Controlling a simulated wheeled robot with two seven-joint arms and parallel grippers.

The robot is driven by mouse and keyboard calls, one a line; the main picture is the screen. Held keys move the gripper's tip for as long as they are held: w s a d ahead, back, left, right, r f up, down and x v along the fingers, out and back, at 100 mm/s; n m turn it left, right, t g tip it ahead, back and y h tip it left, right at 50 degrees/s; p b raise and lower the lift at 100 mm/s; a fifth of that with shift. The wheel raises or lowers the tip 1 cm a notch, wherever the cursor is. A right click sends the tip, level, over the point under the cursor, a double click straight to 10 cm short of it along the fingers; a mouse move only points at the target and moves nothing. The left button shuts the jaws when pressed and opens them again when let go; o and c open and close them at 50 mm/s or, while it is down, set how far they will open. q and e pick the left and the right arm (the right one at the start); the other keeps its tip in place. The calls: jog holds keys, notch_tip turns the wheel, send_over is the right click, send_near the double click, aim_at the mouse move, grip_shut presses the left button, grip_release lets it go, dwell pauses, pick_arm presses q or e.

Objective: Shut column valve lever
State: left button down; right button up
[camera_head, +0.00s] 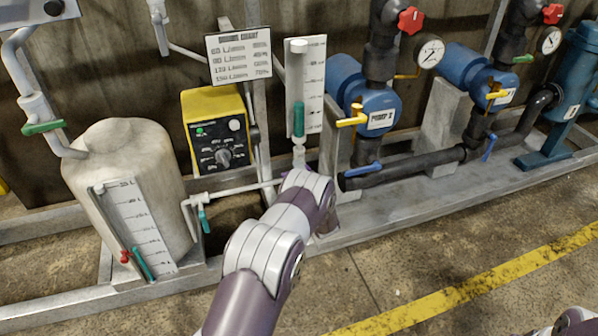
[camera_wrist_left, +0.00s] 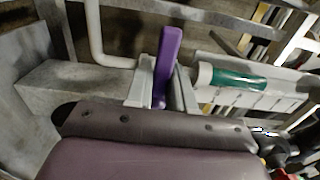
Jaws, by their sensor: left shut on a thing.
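The column valve lever is a purple handle (camera_wrist_left: 167,57) in the left wrist view. My left gripper (camera_wrist_left: 162,82) is shut on it, with a grey finger on either side. The clear column with a green float (camera_wrist_left: 235,78) lies just to the right of the lever there. In the head view the column (camera_head: 298,75) stands upright before its white scale, with the green float in its lower part. My left forearm and wrist hide the lever and fingers in that view.
A beige tank (camera_head: 125,175) stands at the left, and a yellow control box (camera_head: 212,130) is behind my arm. Blue pumps (camera_head: 370,105) and dark pipes (camera_head: 410,165) are at the right. The floor in front of the skid is clear, with a yellow stripe (camera_head: 480,286).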

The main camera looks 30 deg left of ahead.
pick_arm(q)
jog(key=c, duration=1.1)
grip_release()
jog(key=shift+o, duration=0.2)
jog(key=p+v, duration=0.4)
jog(key=v, duration=0.8)
jog(key=shift+s+d, duration=0.25)
jog(key=shift+s, duration=0.05)
